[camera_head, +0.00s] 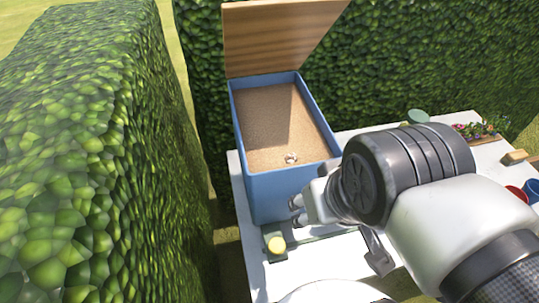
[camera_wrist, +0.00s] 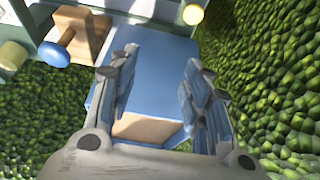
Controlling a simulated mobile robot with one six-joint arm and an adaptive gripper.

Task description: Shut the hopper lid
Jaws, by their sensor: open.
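The hopper (camera_head: 275,195) is a blue open-topped box on the white table, filled with tan grain. Its wooden lid (camera_head: 270,38) stands raised at the back edge, leaning a little back, so the hopper is open. My gripper (camera_head: 298,211) is open and empty by the hopper's front right corner, below the rim. Whether it touches the hopper wall cannot be told. In the wrist view the blue hopper (camera_wrist: 165,60) shows between and beyond the two spread fingers. A tan patch there may be the grain or lid; I cannot tell which.
A yellow knob (camera_head: 276,245) stands on the table in front of the hopper. A wooden block with a blue knob (camera_wrist: 55,52) shows in the wrist view. Flowers (camera_head: 476,130) and a red pot (camera_head: 517,193) are at right. Hedges (camera_head: 85,150) close off the left and back.

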